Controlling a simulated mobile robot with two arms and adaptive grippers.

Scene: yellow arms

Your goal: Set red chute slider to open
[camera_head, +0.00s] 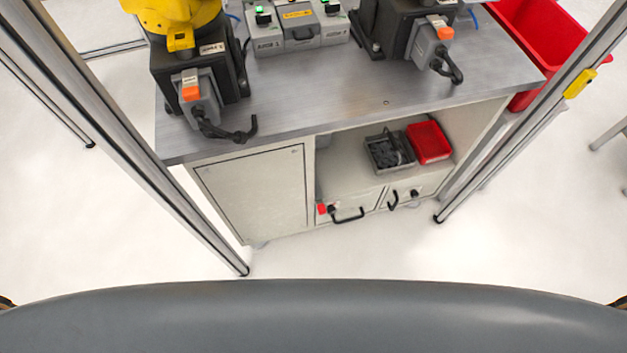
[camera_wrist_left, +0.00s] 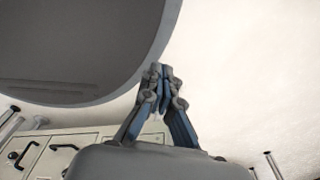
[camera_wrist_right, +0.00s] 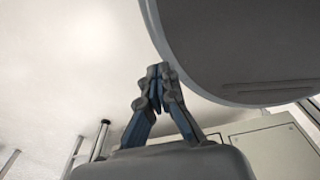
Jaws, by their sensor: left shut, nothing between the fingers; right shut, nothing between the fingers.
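No part is clearly recognisable as the red chute slider. A large red bin or chute (camera_head: 540,45) stands at the right end of the workbench, cut off by the top edge in the head view. A small red block (camera_head: 321,209) sits beside a black handle low on the cabinet front; I cannot tell what it is. My left gripper (camera_wrist_left: 162,72) is shut and empty in the left wrist view. My right gripper (camera_wrist_right: 158,72) is shut and empty in the right wrist view. Both grippers are outside the head view, away from the workbench.
The workbench (camera_head: 370,118) carries yellow and black robot arm bases and a control box (camera_head: 300,33). Its open shelf holds a grey tray (camera_head: 378,158) and a small red bin (camera_head: 429,141). Metal posts (camera_head: 120,140) flank it left and right. The floor before it is clear.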

